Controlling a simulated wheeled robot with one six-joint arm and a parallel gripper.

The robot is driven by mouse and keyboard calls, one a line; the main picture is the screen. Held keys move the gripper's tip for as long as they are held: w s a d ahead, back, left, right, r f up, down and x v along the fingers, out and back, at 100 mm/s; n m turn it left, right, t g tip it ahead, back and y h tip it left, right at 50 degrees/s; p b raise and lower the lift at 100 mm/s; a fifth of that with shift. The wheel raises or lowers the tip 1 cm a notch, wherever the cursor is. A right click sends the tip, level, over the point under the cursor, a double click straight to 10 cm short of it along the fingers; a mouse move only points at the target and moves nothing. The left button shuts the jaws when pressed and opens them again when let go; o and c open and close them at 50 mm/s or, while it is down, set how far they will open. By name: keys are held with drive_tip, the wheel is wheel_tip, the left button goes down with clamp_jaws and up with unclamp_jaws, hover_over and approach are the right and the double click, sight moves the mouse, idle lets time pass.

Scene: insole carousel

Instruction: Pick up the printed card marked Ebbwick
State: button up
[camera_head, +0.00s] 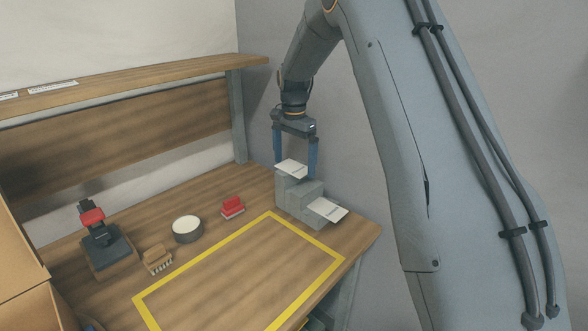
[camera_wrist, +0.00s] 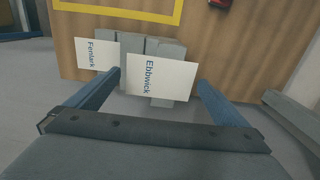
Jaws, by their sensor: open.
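The white card marked Ebbwick (camera_wrist: 170,80) lies between my two fingers in the wrist view, with its print running sideways. In the head view it appears to be the upper card (camera_head: 291,168) on the tallest step of a grey stepped stand (camera_head: 289,198). My gripper (camera_head: 296,172) is open, pointing down, with one blue finger on each side of this card. In the wrist view my fingers (camera_wrist: 160,84) show a gap to the card's sides; whether they touch it is unclear.
The wooden bench (camera_head: 195,260) carries a yellow outlined rectangle (camera_head: 300,231), empty inside. A red block (camera_head: 232,205), a round white-topped tin (camera_head: 187,229), a brush (camera_head: 157,259) and a black-and-red device (camera_head: 97,235) stand left of the stand. A shelf (camera_head: 140,79) runs behind.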

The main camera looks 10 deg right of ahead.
drive_tip(key=c, duration=0.9)
drive_tip(key=shift+r, duration=0.1)
